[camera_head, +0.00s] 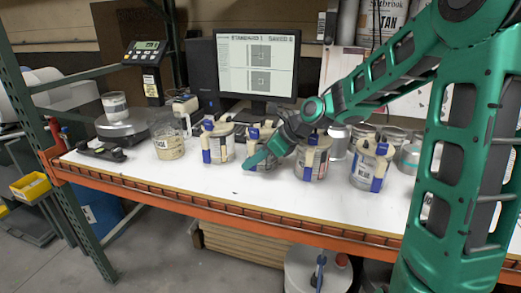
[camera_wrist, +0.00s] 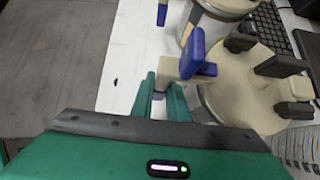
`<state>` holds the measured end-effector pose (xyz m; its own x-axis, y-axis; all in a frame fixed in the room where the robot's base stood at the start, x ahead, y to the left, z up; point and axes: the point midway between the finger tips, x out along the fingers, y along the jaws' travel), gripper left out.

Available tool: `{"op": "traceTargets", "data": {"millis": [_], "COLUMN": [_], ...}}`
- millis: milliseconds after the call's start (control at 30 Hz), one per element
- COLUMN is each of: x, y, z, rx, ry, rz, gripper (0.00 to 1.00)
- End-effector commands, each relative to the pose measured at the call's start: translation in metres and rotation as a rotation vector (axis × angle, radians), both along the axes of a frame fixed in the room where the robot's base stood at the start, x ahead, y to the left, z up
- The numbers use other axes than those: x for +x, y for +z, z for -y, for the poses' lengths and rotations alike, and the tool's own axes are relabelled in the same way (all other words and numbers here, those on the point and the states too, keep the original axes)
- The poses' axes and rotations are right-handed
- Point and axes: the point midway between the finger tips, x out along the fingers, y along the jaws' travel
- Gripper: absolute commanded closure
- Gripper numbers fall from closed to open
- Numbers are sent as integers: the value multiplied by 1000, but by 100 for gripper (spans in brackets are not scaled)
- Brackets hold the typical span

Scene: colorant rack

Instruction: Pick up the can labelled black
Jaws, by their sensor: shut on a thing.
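Several cans with beige lids and blue clips stand in a row on the white bench top. Their labels are too small to read, so I cannot tell which says black. My gripper (camera_head: 258,160) is at the second can from the left (camera_head: 254,133), partly hiding it. In the wrist view, the green fingers of my gripper (camera_wrist: 162,90) are shut on the beige tab (camera_wrist: 167,70) with a blue clip (camera_wrist: 204,56), at the side of that can's beige lid (camera_wrist: 235,85). The can appears upright; I cannot tell whether it is clear of the bench.
The left neighbour can (camera_head: 217,145) and right neighbour can (camera_head: 312,160) stand close by. A further clipped can (camera_head: 370,168) is farther right. A beige-filled jug (camera_head: 168,143), scale (camera_head: 122,123) and monitor (camera_head: 258,65) are left and behind. The bench front (camera_head: 225,183) is clear.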

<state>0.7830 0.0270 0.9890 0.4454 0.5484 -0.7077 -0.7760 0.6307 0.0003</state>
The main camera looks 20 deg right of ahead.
Motion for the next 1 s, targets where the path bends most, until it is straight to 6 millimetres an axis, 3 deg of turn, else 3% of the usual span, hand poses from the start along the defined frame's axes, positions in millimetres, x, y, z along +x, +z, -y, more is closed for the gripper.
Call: {"op": "traceTargets", "data": {"millis": [267,567,1000], "x": [1,1,-40], "y": [5,41,86], "z": [0,-1,-64], "rx": [-1,-2,-2], "ry": [1,3,6], "rz": [4,7,7], "gripper": [100,100,100]}}
